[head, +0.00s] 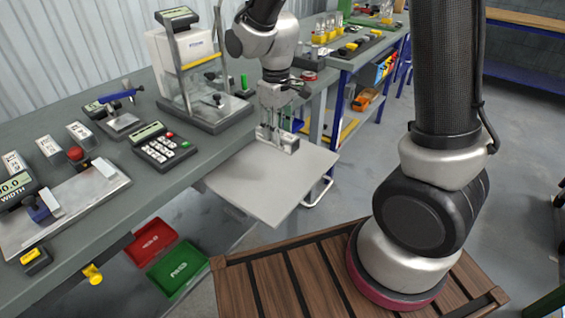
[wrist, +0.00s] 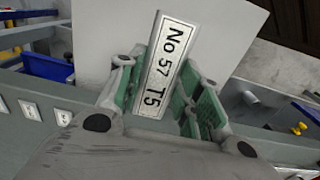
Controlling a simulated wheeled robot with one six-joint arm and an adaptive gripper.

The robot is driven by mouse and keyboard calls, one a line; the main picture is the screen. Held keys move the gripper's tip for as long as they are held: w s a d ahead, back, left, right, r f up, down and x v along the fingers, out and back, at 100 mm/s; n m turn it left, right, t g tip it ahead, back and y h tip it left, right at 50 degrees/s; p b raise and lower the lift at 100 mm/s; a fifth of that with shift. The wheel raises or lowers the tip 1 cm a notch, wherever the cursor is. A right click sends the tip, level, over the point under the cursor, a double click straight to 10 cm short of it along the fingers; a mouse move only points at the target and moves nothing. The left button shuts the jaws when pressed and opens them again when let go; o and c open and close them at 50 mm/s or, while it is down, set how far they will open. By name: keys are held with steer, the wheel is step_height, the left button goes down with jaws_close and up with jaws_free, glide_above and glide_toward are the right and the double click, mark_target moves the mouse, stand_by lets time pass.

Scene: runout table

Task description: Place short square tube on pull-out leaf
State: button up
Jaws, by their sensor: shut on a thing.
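My gripper (head: 276,132) is low over the back part of the pale grey pull-out leaf (head: 262,185). It is shut on the short square tube (head: 289,144), a pale piece with a label. In the wrist view, the tube (wrist: 162,70) shows its face marked "No 57 T5" between the green finger pads of my gripper (wrist: 165,90). The leaf (wrist: 225,35) fills the background beyond it. I cannot tell whether the tube touches the leaf. The fingers hide part of the tube.
The bench (head: 215,155) beside the leaf carries a keypad unit (head: 162,147), a scale stand (head: 200,100) and gauges. A red bin (head: 150,242) and a green bin (head: 179,270) sit lower down. The leaf's front area is bare.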

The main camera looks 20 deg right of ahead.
step_height(320, 180, down, 9)
steer(key=shift+a+r, duration=0.1)
steer(key=shift+r, duration=0.05)
stand_by(0.4)
steer(key=o, duration=1.1)
